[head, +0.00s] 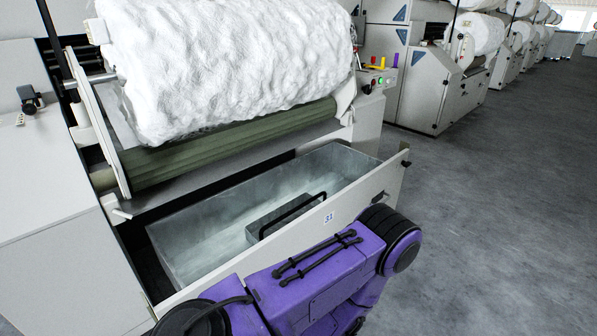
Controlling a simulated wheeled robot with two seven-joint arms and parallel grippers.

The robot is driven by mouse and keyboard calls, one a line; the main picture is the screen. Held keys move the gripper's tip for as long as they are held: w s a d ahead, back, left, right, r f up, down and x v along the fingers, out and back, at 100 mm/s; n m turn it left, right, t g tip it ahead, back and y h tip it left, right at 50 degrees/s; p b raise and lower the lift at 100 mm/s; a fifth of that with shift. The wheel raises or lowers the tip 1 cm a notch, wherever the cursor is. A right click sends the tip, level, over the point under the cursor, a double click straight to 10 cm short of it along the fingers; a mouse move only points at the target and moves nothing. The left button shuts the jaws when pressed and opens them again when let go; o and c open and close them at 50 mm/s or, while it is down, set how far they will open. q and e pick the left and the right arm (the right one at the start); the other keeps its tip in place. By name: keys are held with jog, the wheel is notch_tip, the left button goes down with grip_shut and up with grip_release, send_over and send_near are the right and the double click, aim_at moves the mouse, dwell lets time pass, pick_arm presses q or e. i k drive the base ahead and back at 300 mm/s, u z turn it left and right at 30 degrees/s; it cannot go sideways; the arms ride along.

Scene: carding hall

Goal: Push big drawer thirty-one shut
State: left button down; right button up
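Big drawer thirty-one (362,187) is pulled out from under the machine, and its label reads 31. It is a deep grey metal tray with a pale front panel, and whitish material lies on its floor. Neither of my grippers shows in the head view, so I cannot see whether anything touches the drawer front.
A big roll of white fibre (230,65) sits above a green roller (220,142) over the drawer. Similar machines (435,85) line the back. Grey floor (500,210) at right is clear.

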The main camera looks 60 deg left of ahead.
aim_at(198, 245)
jog(key=z, duration=0.05)
jog(key=i, duration=1.15)
jog(key=u, duration=2.8)
